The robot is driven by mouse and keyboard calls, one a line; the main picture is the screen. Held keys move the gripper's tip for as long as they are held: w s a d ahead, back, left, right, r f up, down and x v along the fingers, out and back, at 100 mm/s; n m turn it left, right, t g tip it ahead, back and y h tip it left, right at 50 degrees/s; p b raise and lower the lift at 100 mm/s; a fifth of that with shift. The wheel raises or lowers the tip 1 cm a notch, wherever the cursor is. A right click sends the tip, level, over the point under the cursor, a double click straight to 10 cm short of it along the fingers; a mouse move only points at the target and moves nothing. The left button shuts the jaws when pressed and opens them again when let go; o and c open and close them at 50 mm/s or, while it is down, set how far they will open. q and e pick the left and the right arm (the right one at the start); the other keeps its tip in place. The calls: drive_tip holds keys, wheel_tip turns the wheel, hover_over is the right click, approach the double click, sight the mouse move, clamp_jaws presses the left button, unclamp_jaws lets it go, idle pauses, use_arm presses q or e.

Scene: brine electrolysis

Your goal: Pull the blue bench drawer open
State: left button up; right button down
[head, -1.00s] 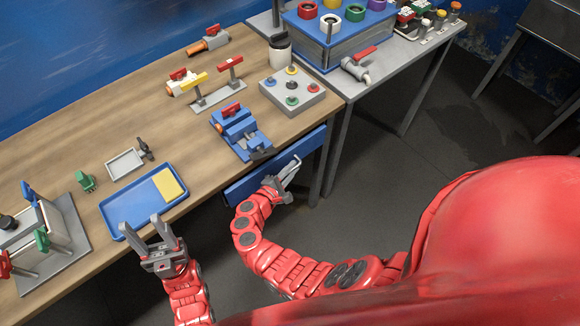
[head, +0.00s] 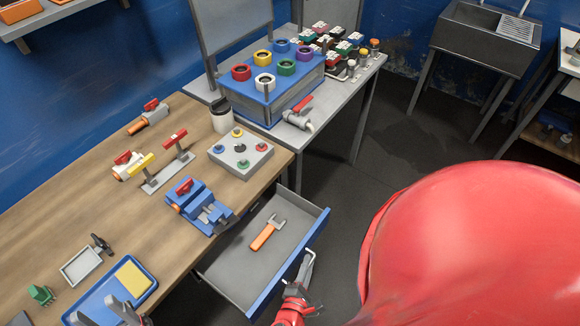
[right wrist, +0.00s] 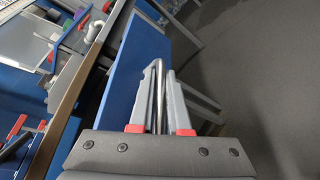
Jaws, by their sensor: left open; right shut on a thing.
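The blue bench drawer (head: 283,271) stands pulled well out from under the wooden bench in the head view. Its grey inside shows, with an orange-handled wrench (head: 265,234) lying in it. My right gripper (head: 306,268) is at the outer side of the drawer front, shut on the metal bar handle. In the right wrist view its two fingers (right wrist: 159,95) close around the bar, beside the blue front panel (right wrist: 119,84). My left gripper (head: 102,312) is open at the bottom left, over the near end of the blue tray; most of it is cut off.
On the wooden bench (head: 60,215) above are a blue vise (head: 197,205), a grey box with coloured knobs (head: 240,153) and the blue tray (head: 148,288) with a yellow block. Floor right of the drawer is clear up to my red body.

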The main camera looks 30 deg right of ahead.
drive_tip(key=shift+s+d, duration=0.25)
drive_tip(key=shift+s, duration=0.4)
drive_tip(key=shift+s+d, duration=0.2)
drive_tip(key=shift+s, duration=0.4)
drive_tip(key=shift+s+d, duration=0.25)
drive_tip(key=shift+s, duration=0.4)
drive_tip(key=c, duration=0.9)
unclamp_jaws()
drive_tip(key=p+v, duration=0.5)
drive_tip(key=v, duration=1.2)
drive_tip(key=shift+a+r+p, duration=0.1)
drive_tip(key=shift+a+p, duration=0.15)
drive_tip(key=shift+p, duration=0.15)
drive_tip(key=shift+s, duration=0.1)
